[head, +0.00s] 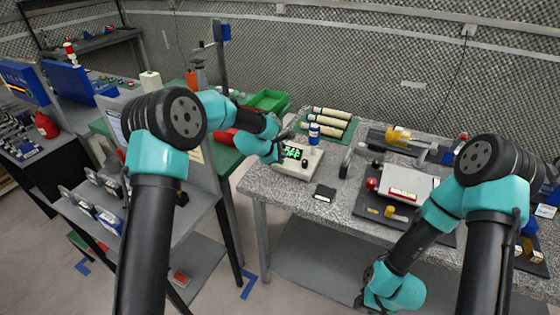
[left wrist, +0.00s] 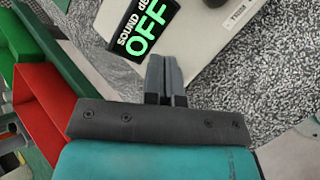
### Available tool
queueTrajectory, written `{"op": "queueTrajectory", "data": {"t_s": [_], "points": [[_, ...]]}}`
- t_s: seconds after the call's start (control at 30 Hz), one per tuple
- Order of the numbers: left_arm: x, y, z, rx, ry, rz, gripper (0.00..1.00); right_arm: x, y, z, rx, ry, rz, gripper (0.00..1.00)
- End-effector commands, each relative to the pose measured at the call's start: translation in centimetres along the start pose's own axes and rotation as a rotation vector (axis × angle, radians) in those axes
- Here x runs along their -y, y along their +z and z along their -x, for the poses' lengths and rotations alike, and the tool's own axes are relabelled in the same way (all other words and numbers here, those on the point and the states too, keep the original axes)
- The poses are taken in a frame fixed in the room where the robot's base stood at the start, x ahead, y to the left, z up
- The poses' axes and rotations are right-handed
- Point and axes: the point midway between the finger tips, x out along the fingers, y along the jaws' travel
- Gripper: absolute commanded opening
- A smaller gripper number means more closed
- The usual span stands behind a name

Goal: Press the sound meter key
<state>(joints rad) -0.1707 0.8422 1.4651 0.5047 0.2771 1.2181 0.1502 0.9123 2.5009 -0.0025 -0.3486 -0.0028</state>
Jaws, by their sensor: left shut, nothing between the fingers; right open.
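The sound meter is a pale box (head: 312,163) near the left end of the speckled bench. Its dark display (head: 292,152) glows green and reads "SOUND dB OFF" in the left wrist view (left wrist: 145,27). A dark round part (left wrist: 215,2), possibly the key, is cut off at the top edge there, beside a small label (left wrist: 237,13). My left gripper (left wrist: 164,60) is shut and empty, its fingertips over the meter's edge close to the display. Contact cannot be judged. My right gripper (head: 362,299) is low in front of the bench, mostly hidden by its wrist.
A blue-labelled bottle (head: 314,133) stands right behind the meter. Several pale cylinders (head: 330,122) lie on a green mat farther back. A small black box (head: 325,193) lies in front. A green bin (head: 267,100) is behind, left. A tray device (head: 408,184) occupies the right.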

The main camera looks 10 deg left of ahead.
Motion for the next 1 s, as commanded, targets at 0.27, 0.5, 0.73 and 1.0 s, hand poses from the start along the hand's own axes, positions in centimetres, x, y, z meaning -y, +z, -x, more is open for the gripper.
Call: {"op": "queueTrajectory", "data": {"t_s": [0.27, 0.5, 0.73, 1.0], "points": [[0.00, 0.00, 0.00, 0.000, 0.000, 0.000, 0.00, 0.00, 0.00, 0.00, 0.000, 0.000, 0.000, 0.43], [0.08, -0.08, -0.11, 0.000, 0.000, 0.000, 0.00, 0.00, 0.00, 0.00, 0.000, 0.000, 0.000, 0.43], [0.43, -0.42, -0.59, 0.000, -0.001, 0.001, 0.00, 0.00, 0.00, 0.00, 0.000, 0.000, 0.000, 0.43], [0.47, -0.47, -0.64, 0.000, 0.000, 0.000, 0.00, 0.00, 0.00, 0.00, 0.000, 0.000, 0.000, 0.43]]}}
